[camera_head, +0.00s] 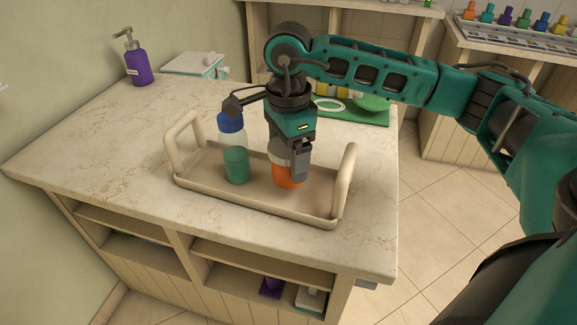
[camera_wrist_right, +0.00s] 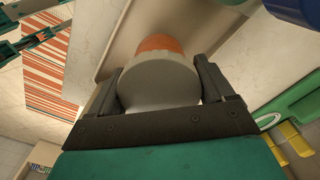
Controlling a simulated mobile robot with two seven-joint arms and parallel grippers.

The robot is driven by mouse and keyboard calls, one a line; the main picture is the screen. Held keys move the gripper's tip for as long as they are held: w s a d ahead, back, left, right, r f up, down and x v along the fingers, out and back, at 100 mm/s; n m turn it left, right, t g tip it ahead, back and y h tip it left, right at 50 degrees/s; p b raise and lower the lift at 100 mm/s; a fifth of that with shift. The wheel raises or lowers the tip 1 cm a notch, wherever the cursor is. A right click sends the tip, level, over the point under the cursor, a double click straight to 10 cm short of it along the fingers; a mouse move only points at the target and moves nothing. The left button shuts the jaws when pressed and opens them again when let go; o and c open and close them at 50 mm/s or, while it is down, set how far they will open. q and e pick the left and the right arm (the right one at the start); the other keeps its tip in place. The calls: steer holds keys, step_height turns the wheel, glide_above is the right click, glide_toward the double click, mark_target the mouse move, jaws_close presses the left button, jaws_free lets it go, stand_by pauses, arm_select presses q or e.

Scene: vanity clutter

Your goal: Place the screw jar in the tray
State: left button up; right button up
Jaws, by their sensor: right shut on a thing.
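The screw jar (camera_head: 287,178) has an orange body and a pale grey lid. My right gripper (camera_head: 300,165) is shut on it from above and holds it inside the outline of the beige tray (camera_head: 255,198), right of its middle. I cannot tell whether the jar's base touches the tray floor. In the right wrist view the jar's grey lid (camera_wrist_right: 160,80) sits between the two fingers, with orange beyond it. The gripper hides part of the jar in the head view. My left gripper is not seen in the head view.
The tray has raised handles at both ends. A purple pump bottle (camera_head: 138,65) stands at the back left. A green tray (camera_head: 372,113) lies behind my wrist.

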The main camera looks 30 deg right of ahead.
mark_target(288, 167)
step_height(288, 167, down, 3)
steer(key=shift+r, duration=0.1)
steer(key=shift+f, duration=0.25)
steer(key=o, duration=0.6)
steer(key=shift+f+b, duration=0.1)
steer(key=shift+b, duration=0.25)
steer(key=o, duration=0.3)
steer(key=shift+o, duration=0.2)
